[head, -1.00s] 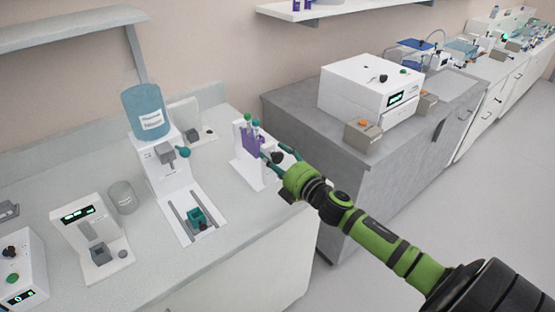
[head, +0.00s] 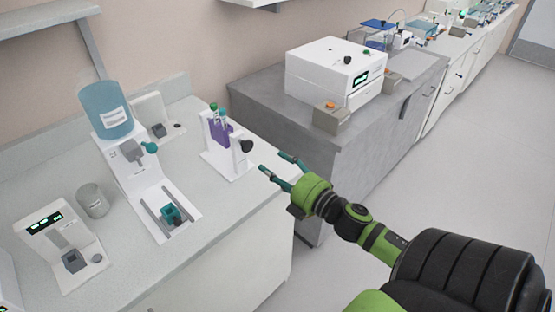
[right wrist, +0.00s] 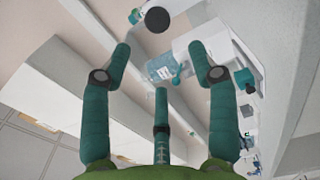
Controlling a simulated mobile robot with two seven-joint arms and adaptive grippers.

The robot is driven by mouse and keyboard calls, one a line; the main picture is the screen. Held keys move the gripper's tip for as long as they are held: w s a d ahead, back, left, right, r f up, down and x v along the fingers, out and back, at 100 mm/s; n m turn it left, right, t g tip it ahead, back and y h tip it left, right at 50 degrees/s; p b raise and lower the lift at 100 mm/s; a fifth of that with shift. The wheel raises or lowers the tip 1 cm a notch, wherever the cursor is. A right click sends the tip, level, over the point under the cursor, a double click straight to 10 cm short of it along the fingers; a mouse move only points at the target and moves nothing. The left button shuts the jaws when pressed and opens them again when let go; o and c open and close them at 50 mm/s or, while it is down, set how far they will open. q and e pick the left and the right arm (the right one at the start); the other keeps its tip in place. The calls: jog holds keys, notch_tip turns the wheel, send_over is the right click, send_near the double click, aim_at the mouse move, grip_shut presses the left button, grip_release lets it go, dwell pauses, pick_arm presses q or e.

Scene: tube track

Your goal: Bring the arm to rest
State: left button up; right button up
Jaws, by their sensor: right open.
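My right gripper (head: 277,167) is open and empty in the head view, with its teal fingers in the air near the right edge of the light bench. It is just right of the white rack (head: 234,156) that holds a purple block (head: 220,132) and tubes with coloured caps (head: 218,109). The gripper is apart from the rack's black knob (head: 246,146). In the right wrist view the three teal fingers (right wrist: 162,75) are spread with nothing between them. My left gripper is not in view.
A white dispenser with a blue bottle (head: 107,111) stands on the light bench, with a teal holder (head: 171,214) at its base. A white device (head: 58,246) and grey cup (head: 92,200) stand left. A grey cabinet (head: 279,116) bears a white machine (head: 331,68). The floor (head: 468,180) at right is clear.

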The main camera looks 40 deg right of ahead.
dwell(0.5)
jog(key=s+d+f+m+g+h, duration=0.1)
jog(key=d+f+m+g+h, duration=0.15)
jog(key=f, duration=0.65)
jog(key=s+d+f+m+g+h, duration=0.15)
jog(key=f+m, duration=0.25)
jog(key=f, duration=0.4)
jog(key=s+a+f+m+g, duration=0.15)
jog(key=s+f, duration=0.25)
jog(key=f, duration=0.5)
jog(key=s+f+m+g, duration=0.3)
jog(key=s+f, duration=0.1)
jog(key=f, duration=0.5)
jog(key=s+a+f+m+g, duration=0.2)
jog(key=s+a+f, duration=0.3)
jog(key=s, duration=0.4)
jog(key=s+a+f+m+g+y, duration=0.1)
jog(key=s+a+f+m+g, duration=0.1)
jog(key=s+a+f, duration=0.3)
jog(key=s+a+f+m+g+y, duration=0.1)
jog(key=s+a+f+g, duration=0.3)
jog(key=s, duration=0.9)
notch_tip(320, 180, down, 4)
jog(key=shift+s+a+f+m, duration=0.15)
jog(key=shift+a+f+m, duration=0.2)
jog(key=shift+a, duration=0.6)
jog(key=shift+r+g, duration=0.1)
jog(key=shift+g, duration=0.15)
